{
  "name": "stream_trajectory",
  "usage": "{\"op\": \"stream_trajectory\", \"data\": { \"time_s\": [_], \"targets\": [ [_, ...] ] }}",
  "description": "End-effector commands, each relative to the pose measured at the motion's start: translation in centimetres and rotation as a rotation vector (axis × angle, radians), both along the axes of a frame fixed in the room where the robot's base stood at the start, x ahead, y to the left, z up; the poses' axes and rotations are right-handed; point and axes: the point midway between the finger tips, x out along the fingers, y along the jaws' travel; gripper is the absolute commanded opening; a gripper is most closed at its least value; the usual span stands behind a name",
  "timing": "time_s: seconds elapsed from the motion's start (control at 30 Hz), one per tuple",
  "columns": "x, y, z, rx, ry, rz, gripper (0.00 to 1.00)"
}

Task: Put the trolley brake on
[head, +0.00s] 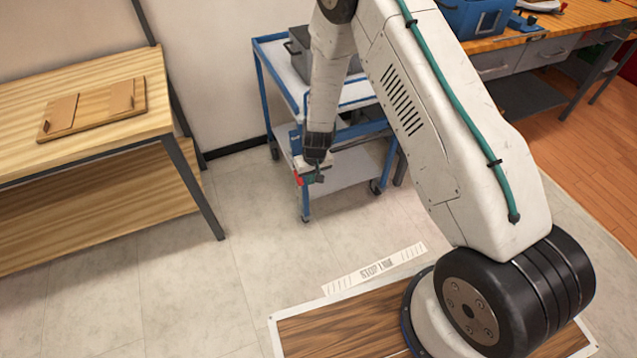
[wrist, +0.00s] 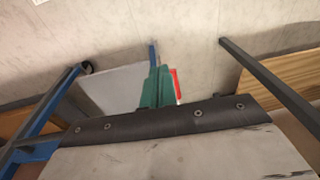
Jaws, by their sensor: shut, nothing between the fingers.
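The trolley (head: 262,77) has a blue frame, pale shelves and small dark casters, and stands against the wall behind my arm. Its lower shelf (head: 350,172) and front caster (head: 306,218) show below my wrist. My gripper (head: 311,178) is low at the trolley's near left corner post, with teal fingers shut; they also show in the wrist view (wrist: 157,87). A small red piece (head: 299,179) is right beside the fingers, also in the wrist view (wrist: 177,86). I cannot tell whether it is the brake or part of the gripper, or whether anything touches.
A grey box (head: 314,52) sits on the trolley's top. A wooden table (head: 100,75) with a wooden board (head: 90,108) stands at left; its dark leg (head: 196,182) is left of my gripper. A workbench (head: 520,40) is at right. The floor (head: 240,255) in front is clear.

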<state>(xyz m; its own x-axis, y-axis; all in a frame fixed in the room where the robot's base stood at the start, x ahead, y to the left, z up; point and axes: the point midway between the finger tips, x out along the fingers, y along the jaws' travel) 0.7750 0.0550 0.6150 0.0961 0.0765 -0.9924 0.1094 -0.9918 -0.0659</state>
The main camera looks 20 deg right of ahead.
Motion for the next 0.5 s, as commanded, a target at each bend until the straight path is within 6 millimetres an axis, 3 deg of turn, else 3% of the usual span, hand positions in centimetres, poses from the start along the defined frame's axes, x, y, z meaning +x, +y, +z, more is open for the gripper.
{"op": "stream_trajectory", "data": {
  "time_s": [0.2,0.5],
  "targets": [
    [-3.9,-0.5,2.7,0.0,-0.002,0.0,0.0],
    [-5.8,-0.9,3.9,0.0,-0.001,0.001,0.0]
  ]
}}
